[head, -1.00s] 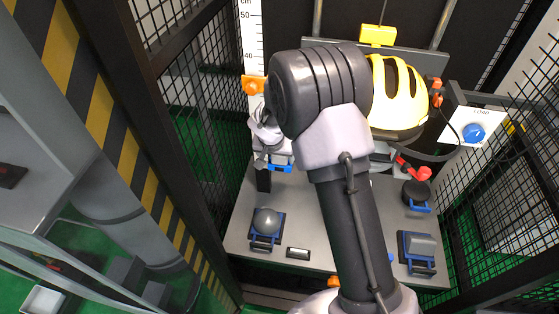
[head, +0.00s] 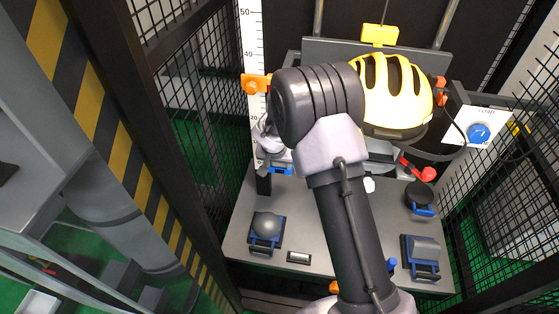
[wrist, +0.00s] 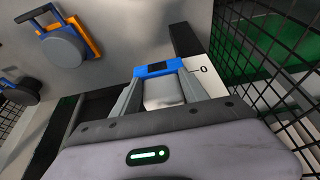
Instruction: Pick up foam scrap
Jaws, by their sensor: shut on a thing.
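My gripper (wrist: 158,72) is shut on a pale grey-white block, which I take to be the foam scrap (wrist: 162,92); it sits between the two grey fingers with blue tips. In the head view my gripper (head: 280,169) is at the left side of the tower, beside the ruler and above the grey base plate. My arm and wrist hide most of the block there. A small white piece (head: 369,185) shows beside my arm near the middle of the plate; I cannot tell what it is.
A yellow helmet (head: 395,95) hangs at the back. The base plate (head: 330,262) holds a grey dome in a blue holder (head: 267,226), a grey block in a blue holder (head: 424,252) and a dark disc (head: 420,195). Mesh walls (head: 205,120) close in both sides.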

